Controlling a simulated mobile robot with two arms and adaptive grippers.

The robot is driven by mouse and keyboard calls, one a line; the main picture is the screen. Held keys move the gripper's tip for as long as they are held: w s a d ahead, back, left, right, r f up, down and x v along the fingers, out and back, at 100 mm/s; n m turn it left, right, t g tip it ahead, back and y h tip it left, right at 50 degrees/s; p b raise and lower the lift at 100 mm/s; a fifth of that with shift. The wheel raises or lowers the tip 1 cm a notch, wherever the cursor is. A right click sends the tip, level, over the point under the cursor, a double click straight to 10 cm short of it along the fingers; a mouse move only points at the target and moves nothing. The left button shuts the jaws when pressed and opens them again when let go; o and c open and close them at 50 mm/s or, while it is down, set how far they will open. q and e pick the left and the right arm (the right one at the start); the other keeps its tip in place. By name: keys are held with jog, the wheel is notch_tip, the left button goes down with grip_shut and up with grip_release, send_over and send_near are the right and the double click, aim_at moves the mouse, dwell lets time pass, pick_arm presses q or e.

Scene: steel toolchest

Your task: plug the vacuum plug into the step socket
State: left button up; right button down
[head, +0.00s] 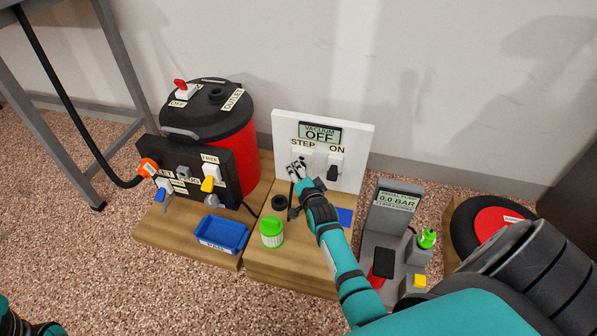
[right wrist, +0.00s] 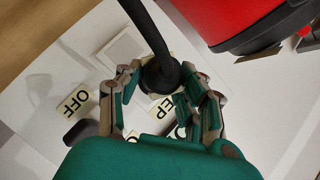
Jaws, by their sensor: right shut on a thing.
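The white panel (head: 352,130) stands upright with an OFF display, a STEP label (head: 303,143) and an ON label. The step socket (head: 310,155) is below the STEP label, mostly hidden by my right fingers. My right gripper (head: 297,168) is in front of it. In the right wrist view my right gripper (right wrist: 163,90) is shut on the black vacuum plug (right wrist: 158,76), whose thick cord (right wrist: 148,25) runs up out of view. The plug is close to the panel and the partly hidden STEP label. I cannot tell whether it is in the socket.
A switch (head: 334,168) sits under ON. The red vacuum (head: 236,150) and a black valve panel (head: 190,160) stand left. A blue tray (head: 222,235), green-lidded jar (head: 271,231) and black ring (head: 279,202) are on the wooden base. The grey pump (head: 392,215) stands right.

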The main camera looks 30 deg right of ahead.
jog(key=shift+w+d, duration=0.6)
jog(key=shift+d, duration=0.15)
jog(key=shift+w+d, duration=0.35)
dwell(0.3)
jog(key=c, duration=0.7)
grip_release()
jog(key=shift+c, duration=0.2)
jog(key=shift+s, duration=0.2)
jog(key=v, duration=1.1)
jog(key=shift+s+a, duration=0.2)
jog(key=shift+s, duration=0.1)
jog(key=shift+r, duration=0.15)
